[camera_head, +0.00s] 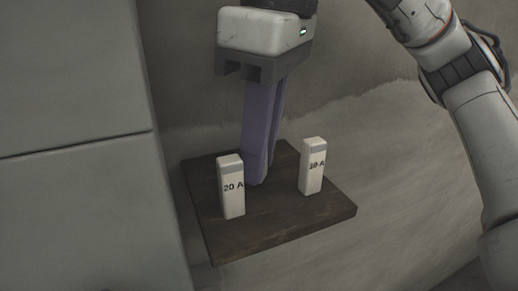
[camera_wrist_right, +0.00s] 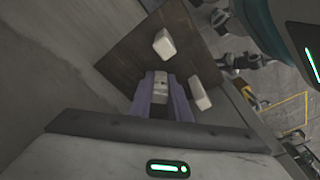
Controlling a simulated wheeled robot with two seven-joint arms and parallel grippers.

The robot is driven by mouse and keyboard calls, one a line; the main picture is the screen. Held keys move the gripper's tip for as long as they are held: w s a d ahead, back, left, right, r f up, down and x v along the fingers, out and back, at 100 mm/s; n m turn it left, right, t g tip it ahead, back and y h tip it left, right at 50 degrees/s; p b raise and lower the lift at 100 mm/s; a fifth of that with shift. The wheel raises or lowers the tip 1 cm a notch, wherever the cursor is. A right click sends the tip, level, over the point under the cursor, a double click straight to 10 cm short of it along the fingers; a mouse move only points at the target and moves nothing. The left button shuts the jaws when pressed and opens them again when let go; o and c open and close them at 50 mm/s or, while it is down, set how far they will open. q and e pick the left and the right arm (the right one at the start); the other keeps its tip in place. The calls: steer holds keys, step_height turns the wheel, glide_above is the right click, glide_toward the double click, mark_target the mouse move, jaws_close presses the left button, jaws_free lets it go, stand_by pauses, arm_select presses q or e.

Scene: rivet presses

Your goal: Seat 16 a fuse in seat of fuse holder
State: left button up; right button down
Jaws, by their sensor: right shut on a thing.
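My right gripper (camera_head: 257,178) points down over a dark brown board, its purple fingers reaching between two standing fuses. In the right wrist view the gripper (camera_wrist_right: 161,95) is shut on a pale block (camera_wrist_right: 160,83), which looks like a fuse. Its label is not readable, and the fingers hide it in the head view. I cannot tell whether it touches the board. A white fuse marked 20 A (camera_head: 232,188) stands left of the fingers. One that reads 10 A (camera_head: 313,168) stands to the right. No fuse holder is recognisable. My left gripper is not in view.
The brown board (camera_head: 280,231) bears the fuses; its bare front part is clear. A large grey panel (camera_head: 75,190) rises close on the left. In the right wrist view, dark machine parts (camera_wrist_right: 240,62) and a yellow floor line (camera_wrist_right: 290,100) lie beyond the board.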

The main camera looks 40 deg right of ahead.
steer(key=shift+f, duration=0.15)
steer(key=c, duration=1.7)
jaws_free()
steer(key=shift+o, duration=0.2)
